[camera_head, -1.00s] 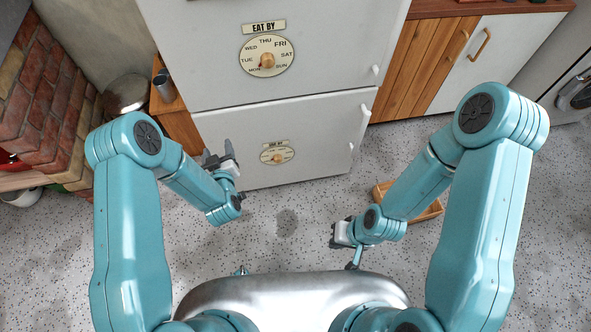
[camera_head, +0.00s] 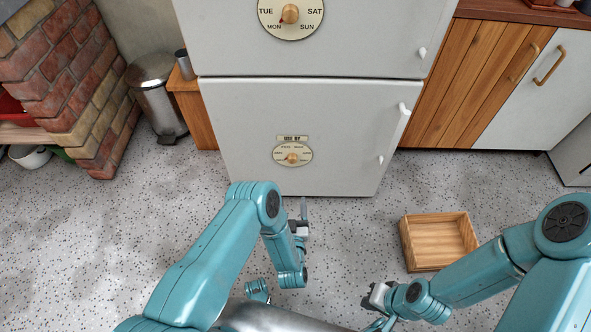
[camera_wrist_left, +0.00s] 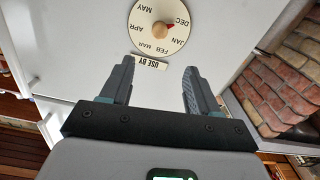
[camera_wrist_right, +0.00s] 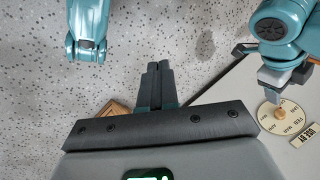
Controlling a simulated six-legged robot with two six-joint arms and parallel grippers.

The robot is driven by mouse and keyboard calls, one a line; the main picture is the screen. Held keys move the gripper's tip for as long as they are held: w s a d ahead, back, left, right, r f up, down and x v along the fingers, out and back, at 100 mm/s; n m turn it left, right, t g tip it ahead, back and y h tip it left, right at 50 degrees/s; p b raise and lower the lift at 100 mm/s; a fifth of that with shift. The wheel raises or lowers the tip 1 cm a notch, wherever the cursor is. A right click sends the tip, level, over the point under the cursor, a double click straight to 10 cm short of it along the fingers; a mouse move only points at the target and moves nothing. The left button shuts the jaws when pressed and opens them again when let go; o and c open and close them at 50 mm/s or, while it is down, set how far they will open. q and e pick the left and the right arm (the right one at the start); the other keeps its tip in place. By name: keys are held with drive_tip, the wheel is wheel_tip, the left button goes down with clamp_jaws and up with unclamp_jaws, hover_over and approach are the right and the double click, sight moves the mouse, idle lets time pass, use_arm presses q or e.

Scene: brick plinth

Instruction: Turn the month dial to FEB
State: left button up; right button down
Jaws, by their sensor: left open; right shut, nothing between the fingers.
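The month dial (camera_head: 303,160) is a small cream disc under a USE BY label on the lower white door. In the left wrist view the month dial (camera_wrist_left: 146,20) shows DEC, JAN, FEB, MAR, APR and MAY. Its wooden knob (camera_wrist_left: 159,30) has a red tip pointing between DEC and JAN, closer to DEC. My left gripper (camera_wrist_left: 158,72) is open, its fingers apart and pointing toward the dial, with nothing between them. It is below the dial in the head view (camera_head: 303,218). My right gripper (camera_wrist_right: 159,68) is shut and empty, low over the floor.
A weekday dial (camera_head: 291,30) is on the upper white door (camera_head: 380,50). A wooden crate (camera_head: 410,250) lies on the floor at the right. A metal bin (camera_head: 153,95) and brick plinth (camera_head: 90,100) stand at the left. Floor before the door is clear.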

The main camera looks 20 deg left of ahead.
sight(292, 161)
use_arm(q)
drive_tip(key=b+x, duration=0.6)
drive_tip(key=x, duration=0.8)
drive_tip(key=shift+w+f+b, duration=0.15)
drive_tip(key=shift+w+b, duration=0.15)
drive_tip(key=shift+b, duration=0.1)
drive_tip(key=shift+w+a, duration=0.2)
drive_tip(key=shift+w, duration=0.35)
use_arm(e)
wheel_tip(292, 161, down, 7)
drive_tip(key=w+t, duration=0.1)
drive_tip(key=w, duration=0.2)
drive_tip(key=shift+d+f, duration=0.15)
drive_tip(key=shift+d, duration=0.3)
use_arm(q)
drive_tip(key=c, duration=1)
